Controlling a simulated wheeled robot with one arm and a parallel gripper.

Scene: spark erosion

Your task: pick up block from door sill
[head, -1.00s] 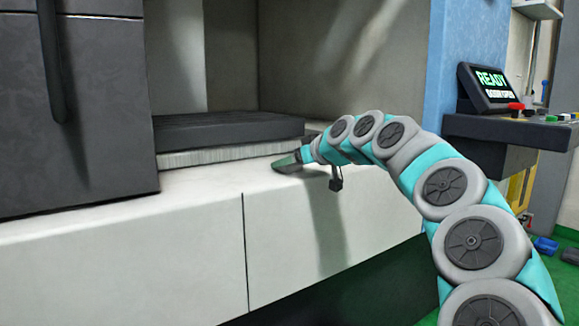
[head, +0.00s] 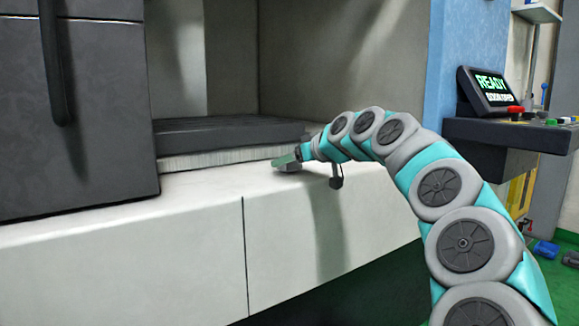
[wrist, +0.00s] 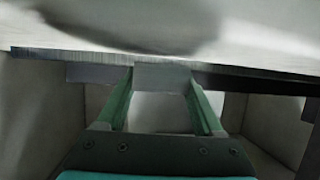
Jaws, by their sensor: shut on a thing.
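The grey block (wrist: 165,77) is between the two green fingers of my gripper (wrist: 161,88) in the wrist view, and the fingers are shut on it. In the head view my gripper (head: 286,160) is low over the pale door sill (head: 215,192), in front of the opening. A small grey part of the block (head: 291,168) shows just below the green finger. I cannot tell whether the block touches the sill or is slightly clear of it.
A dark slab with a pale ribbed edge (head: 215,159) lies just behind the gripper. A dark door (head: 85,110) with a handle stands at the left. A console with a READY screen (head: 488,88) is at the right. The sill's left part is bare.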

